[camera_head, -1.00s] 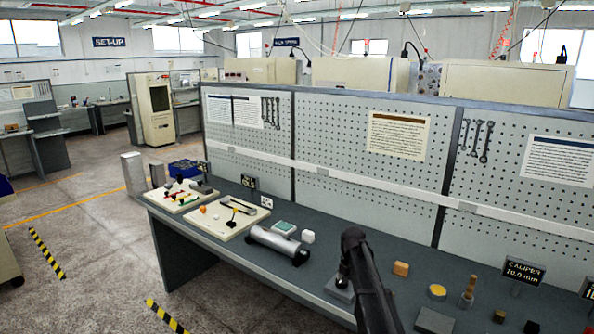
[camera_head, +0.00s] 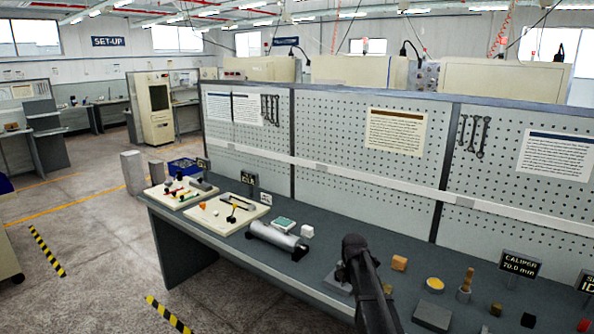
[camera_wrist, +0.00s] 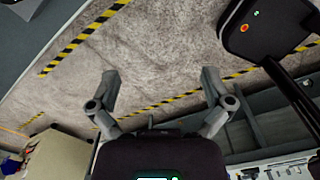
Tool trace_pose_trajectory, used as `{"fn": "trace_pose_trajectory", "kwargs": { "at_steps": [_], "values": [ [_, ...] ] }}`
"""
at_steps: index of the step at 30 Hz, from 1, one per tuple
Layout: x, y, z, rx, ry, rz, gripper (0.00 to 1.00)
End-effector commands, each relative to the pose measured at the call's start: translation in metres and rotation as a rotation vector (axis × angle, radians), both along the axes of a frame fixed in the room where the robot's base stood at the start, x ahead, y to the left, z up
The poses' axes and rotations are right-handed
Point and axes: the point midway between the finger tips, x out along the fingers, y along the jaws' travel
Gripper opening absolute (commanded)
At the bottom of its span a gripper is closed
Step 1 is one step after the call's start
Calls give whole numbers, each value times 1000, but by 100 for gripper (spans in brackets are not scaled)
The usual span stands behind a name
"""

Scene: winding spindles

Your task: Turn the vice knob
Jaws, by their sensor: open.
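I cannot make out the vice knob in either view. In the head view a grey flat base (camera_head: 335,282) on the workbench (camera_head: 222,245) is partly covered by my dark arm, so what stands on it is hidden. My gripper (camera_wrist: 160,82) shows in the wrist view with its two fingers spread wide and nothing between them. It faces the concrete floor with yellow-black striped lines. The gripper cannot be seen in the head view, where only my dark arm link shows at the bottom middle.
A grey cylinder (camera_head: 273,236) lies on the bench left of my arm. Two trays of small parts stand farther left. To the right are an orange block (camera_head: 399,263), a yellow-topped disc (camera_head: 435,284) and a caliper sign (camera_head: 520,263). A pegboard (camera_head: 365,175) backs the bench.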

Motion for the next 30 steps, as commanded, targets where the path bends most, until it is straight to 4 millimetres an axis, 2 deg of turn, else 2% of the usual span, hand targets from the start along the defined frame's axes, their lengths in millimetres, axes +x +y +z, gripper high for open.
{"fn": "trace_pose_trajectory", "kwargs": {
  "at_steps": [5,30],
  "values": [
    [-31,1,-12,0,0,-196,100],
    [-184,3,-65,-2,-1,-1402,100]
  ]
}}
